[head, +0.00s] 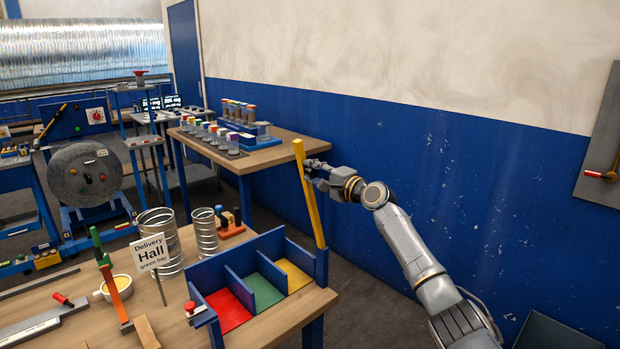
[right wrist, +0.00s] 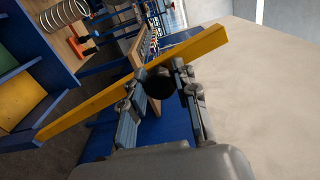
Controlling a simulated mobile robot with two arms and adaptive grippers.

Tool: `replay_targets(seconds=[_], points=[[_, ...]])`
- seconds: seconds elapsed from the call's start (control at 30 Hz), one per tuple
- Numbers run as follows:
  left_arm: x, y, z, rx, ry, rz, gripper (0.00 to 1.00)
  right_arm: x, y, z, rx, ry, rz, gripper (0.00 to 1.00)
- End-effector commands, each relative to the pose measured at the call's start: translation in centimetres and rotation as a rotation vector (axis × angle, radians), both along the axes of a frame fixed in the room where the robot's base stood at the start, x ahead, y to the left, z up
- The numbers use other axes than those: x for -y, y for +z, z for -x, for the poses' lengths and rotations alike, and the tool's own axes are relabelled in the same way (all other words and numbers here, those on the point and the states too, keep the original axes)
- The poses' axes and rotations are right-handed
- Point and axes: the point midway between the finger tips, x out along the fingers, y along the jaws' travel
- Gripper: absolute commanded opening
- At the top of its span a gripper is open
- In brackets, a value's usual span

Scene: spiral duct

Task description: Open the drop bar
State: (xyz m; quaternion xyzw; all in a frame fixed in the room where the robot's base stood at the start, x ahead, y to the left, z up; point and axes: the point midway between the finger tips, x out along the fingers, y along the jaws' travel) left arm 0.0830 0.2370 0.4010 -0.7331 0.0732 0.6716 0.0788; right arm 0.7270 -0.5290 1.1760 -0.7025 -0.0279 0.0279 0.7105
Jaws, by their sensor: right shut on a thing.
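The drop bar is a yellow bar (head: 312,208) standing nearly upright, tilted slightly, at the right corner of a blue sorting tray (head: 232,258) in the head view. Its lower end meets a blue post at the tray's corner. In the right wrist view the yellow bar (right wrist: 95,103) runs diagonally across the fingers (right wrist: 158,88). The tray has red, green and yellow bays, open at the top. My left gripper is out of view.
A sign (head: 152,254), two metal coils (head: 161,240) and a red button (head: 191,308) are near the tray on the wooden table (head: 291,313). A second table (head: 273,154) with jars stands behind. A blue and white wall (head: 440,160) is to the right.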

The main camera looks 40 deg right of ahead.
Motion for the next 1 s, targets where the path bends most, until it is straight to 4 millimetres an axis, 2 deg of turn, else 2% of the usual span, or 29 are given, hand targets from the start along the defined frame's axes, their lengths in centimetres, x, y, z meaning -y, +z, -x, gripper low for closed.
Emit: replay_targets(seconds=[0.23, 0.27, 0.37, 0.77, 0.87, 1.0], points=[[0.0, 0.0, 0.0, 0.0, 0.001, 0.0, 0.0, 0.0, 0.0, 0.0, 0.0, -0.001, 0.0, 0.0], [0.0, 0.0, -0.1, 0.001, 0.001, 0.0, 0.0, 0.0, 0.0, 0.0, 0.0, -0.001, 0.0, 0.31], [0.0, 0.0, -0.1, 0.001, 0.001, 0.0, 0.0, 0.0, 0.0, 0.0, 0.0, -0.001, 0.001, 0.52], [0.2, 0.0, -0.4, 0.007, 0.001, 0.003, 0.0, 0.1, -0.1, 0.4, -0.001, -0.001, 0.001, 0.54], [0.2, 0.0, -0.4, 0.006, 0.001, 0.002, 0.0, 0.2, -0.2, 1.3, -0.002, -0.002, 0.003, 0.54], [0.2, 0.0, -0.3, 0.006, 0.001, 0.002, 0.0, 0.3, -0.2, 3.5, -0.004, 0.0, 0.006, 0.54]])
